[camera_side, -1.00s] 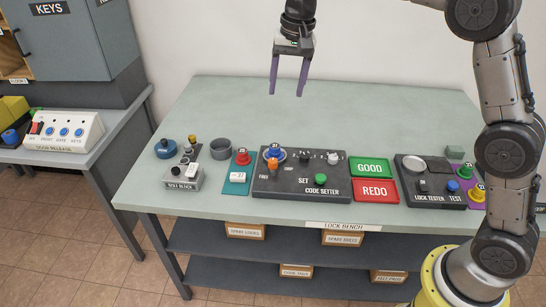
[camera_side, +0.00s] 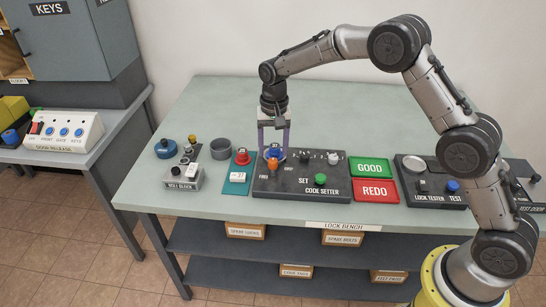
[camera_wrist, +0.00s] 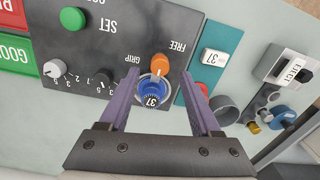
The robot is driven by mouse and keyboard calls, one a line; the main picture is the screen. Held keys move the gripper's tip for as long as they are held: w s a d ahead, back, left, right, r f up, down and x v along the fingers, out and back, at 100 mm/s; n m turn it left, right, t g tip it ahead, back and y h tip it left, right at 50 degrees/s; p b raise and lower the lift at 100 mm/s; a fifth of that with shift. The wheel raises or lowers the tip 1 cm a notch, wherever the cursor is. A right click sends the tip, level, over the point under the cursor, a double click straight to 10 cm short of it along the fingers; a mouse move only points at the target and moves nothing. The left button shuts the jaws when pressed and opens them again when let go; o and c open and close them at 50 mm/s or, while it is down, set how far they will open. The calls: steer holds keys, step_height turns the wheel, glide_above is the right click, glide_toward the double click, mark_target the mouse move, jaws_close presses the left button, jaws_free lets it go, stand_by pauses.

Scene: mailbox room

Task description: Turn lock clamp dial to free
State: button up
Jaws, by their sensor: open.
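The lock clamp dial, an orange knob (camera_wrist: 160,63), sits on the dark code setter panel (camera_side: 340,183) between the labels GRIP and FREE. In the wrist view its pointer stands upright between the two words; I cannot tell its exact setting. The blue lock numbered 31 (camera_wrist: 153,90) sits in a round holder beside the knob. My gripper (camera_side: 273,152) points down over the lock, its purple fingers apart on either side of it. In the wrist view the open fingers (camera_wrist: 159,104) frame the lock and hold nothing.
Right of the knob are small dials (camera_side: 333,158) and the green SET button (camera_side: 320,179). The green GOOD tray (camera_side: 372,168) and red REDO tray (camera_side: 376,191) lie farther right. A red lock (camera_side: 242,156) on a teal pad stands close on the left. The back of the bench is clear.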

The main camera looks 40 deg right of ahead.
mark_target(273, 161)
steer(key=shift+f, duration=1.85)
jaws_close()
